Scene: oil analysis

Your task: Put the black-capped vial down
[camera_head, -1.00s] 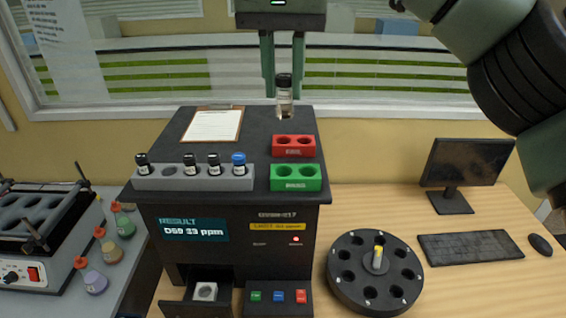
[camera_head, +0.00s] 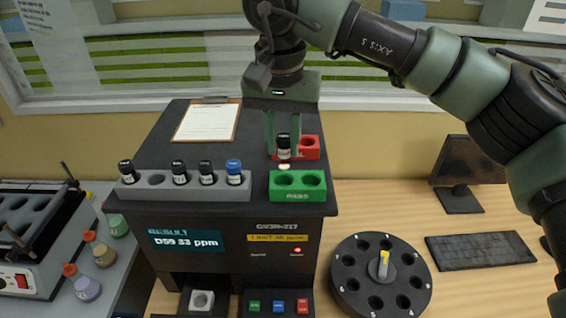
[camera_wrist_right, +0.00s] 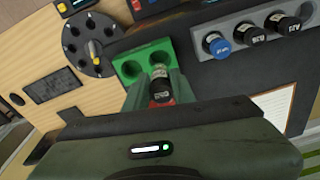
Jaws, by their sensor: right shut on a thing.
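The black-capped vial (camera_head: 284,152) is upright between the fingers of my right gripper (camera_head: 283,140), which is shut on it. In the head view it overlaps the left part of the red two-hole rack (camera_head: 311,149); its lower end looks clear of a hole, but the exact height is hard to tell. The right wrist view shows the vial's black cap (camera_wrist_right: 160,73) between the fingers, close to the green rack (camera_wrist_right: 147,55). The gripper hides much of the red rack. My left gripper is not in view.
A grey rack (camera_head: 157,193) with several capped vials and one empty hole stands left on the analyzer top. A clipboard (camera_head: 207,122) lies behind it. The green two-hole rack (camera_head: 298,195) is empty. A round black carousel (camera_head: 345,291) stands on the table at right.

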